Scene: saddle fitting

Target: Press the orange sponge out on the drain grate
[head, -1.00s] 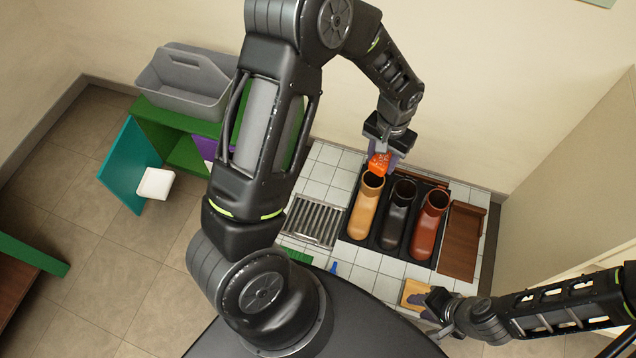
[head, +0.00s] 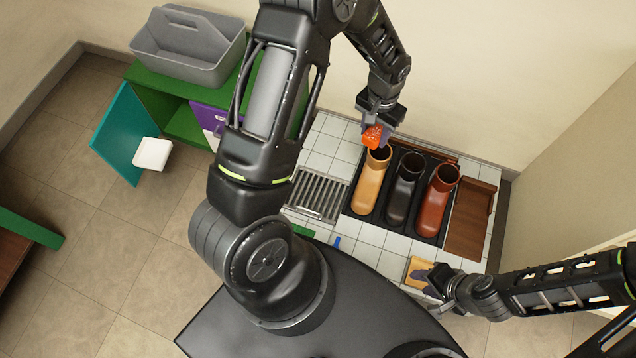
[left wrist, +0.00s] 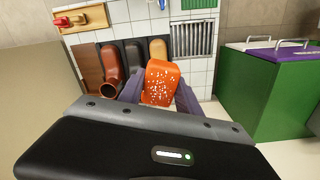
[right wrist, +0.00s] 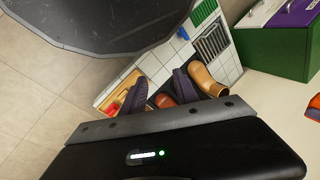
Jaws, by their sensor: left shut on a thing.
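The orange sponge (head: 373,136) is in my left gripper (head: 376,130), above the top of the tan boot. In the left wrist view the sponge (left wrist: 160,82), speckled with white spots, sits between the two fingers. The drain grate (head: 318,194) is a slatted metal panel in the tiled counter, left of the boots and below the sponge's level; it also shows in the left wrist view (left wrist: 192,38).
A tan boot (head: 370,185), a black boot (head: 404,192) and a red-brown boot (head: 436,203) stand in a dark tray beside the grate. A brown wooden board (head: 469,220) lies at right. A green cabinet (head: 180,120) with a grey caddy (head: 188,42) stands at left.

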